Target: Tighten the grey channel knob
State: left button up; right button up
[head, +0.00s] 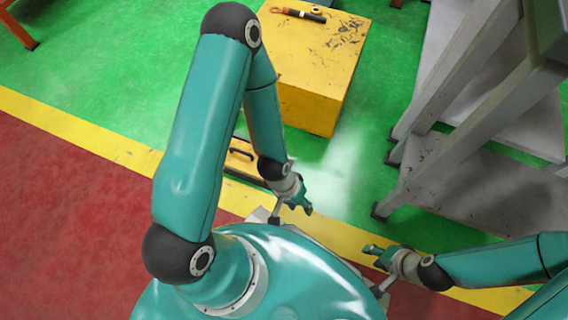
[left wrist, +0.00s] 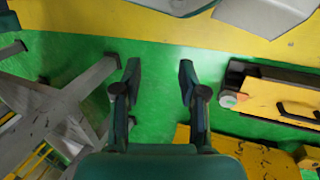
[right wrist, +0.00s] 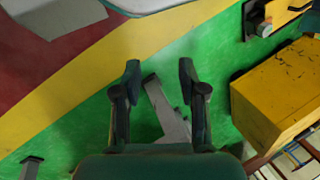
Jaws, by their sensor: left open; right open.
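I cannot make out a grey channel knob for certain in any view. In the left wrist view a small pale round part (left wrist: 228,99) sits at the near end of a dark unit with a yellow top (left wrist: 285,97); I cannot tell whether it is the knob. My left gripper (head: 303,204) is open and empty above the yellow floor stripe, and its spread fingers show in the left wrist view (left wrist: 160,80). My right gripper (head: 374,250) is open and empty near the stripe, also in the right wrist view (right wrist: 160,80). The two grippers are apart.
A yellow box (head: 318,85) with an orange-and-black tool (head: 299,14) on top stands beyond my left arm. The yellow-topped unit also shows beside that arm (head: 240,157). A grey metal frame (head: 455,105) stands at the right. Green floor between box and frame is clear.

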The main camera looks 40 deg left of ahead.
pick_arm(q)
jog(key=shift+o, duration=1.3)
jog(key=shift+w, duration=0.1)
pick_arm(e)
jog(key=shift+o, duration=1.3)
pick_arm(q)
jog(key=shift+o, duration=1)
jog(key=shift+w+a, duration=0.25)
pick_arm(e)
jog(key=shift+o, duration=1)
jog(key=shift+r, duration=0.1)
notch_tip(320, 180, up, 6)
jog(key=p, duration=0.6)
pick_arm(q)
jog(key=w+a+f+n+y, duration=0.1)
jog(key=w+a+n+y, duration=0.3)
jog(key=w+a+n, duration=1.25)
jog(key=s+f+b, duration=0.1)
jog(key=f+b, duration=0.2)
jog(key=f, duration=0.2)
jog(key=s+d+f+n+b, duration=0.1)
jog(key=f+b, duration=0.1)
jog(key=f, duration=0.3)
jog(key=s+d+f+n+b, duration=0.1)
jog(key=s+f+b, duration=0.1)
jog(key=f, duration=0.4)
jog(key=shift+g+b, duration=0.3)
jog(key=shift+b, duration=0.5)
pick_arm(e)
notch_tip(320, 180, down, 9)
